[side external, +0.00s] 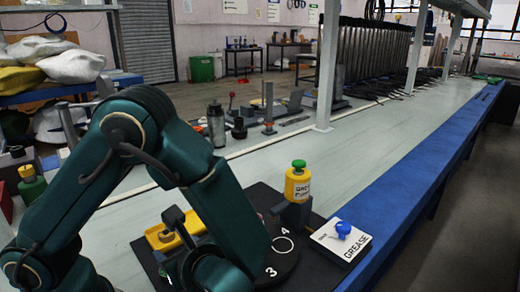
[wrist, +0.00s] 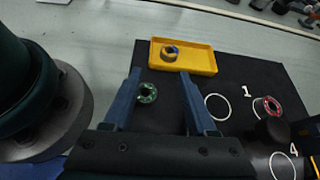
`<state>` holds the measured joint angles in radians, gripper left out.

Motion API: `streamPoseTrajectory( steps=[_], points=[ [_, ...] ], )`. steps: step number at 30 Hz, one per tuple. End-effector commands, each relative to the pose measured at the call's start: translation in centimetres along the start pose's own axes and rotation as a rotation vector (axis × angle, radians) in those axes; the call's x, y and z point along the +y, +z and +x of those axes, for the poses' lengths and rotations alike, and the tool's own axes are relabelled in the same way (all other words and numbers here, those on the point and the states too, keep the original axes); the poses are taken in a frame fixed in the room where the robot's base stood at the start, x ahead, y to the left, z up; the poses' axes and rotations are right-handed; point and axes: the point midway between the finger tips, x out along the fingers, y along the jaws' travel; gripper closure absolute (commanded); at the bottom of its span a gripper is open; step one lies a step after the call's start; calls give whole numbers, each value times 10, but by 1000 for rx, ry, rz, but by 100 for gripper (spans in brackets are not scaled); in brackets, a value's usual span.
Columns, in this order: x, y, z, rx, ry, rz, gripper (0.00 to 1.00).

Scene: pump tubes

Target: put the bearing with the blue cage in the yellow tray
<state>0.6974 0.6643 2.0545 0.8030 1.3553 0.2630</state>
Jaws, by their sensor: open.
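The yellow tray (wrist: 203,62) lies on a black mat in the wrist view. A bearing with a blue patch (wrist: 169,53) sits inside its left part; its cage is too small to make out fully. The tray also shows in the side view (side external: 157,229), partly behind my arm. My gripper (wrist: 160,74) is open, and its fingertips point toward the tray's near side, apart from the bearing. A green bearing (wrist: 147,93) lies on the mat, seen between the fingers. A red bearing (wrist: 266,106) lies to the right near the mark 1.
White circles (wrist: 217,107) with numbers mark the black mat. A yellow grease pump (side external: 298,185) with a green cap and a white grease pad (side external: 341,240) with a blue knob stand at the right.

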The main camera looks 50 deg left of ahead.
Motion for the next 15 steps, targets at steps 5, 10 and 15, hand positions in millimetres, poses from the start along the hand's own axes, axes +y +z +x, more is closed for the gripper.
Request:
streamPoseTrajectory(
  steps=[5, 10, 15],
  points=[
    [17, 11, -10, 233, 169, -299, 43],
    [27, 17, -28, 459, 315, -608, 43],
    [27, 24, -50, 679, 431, -932, 43]
  ],
)
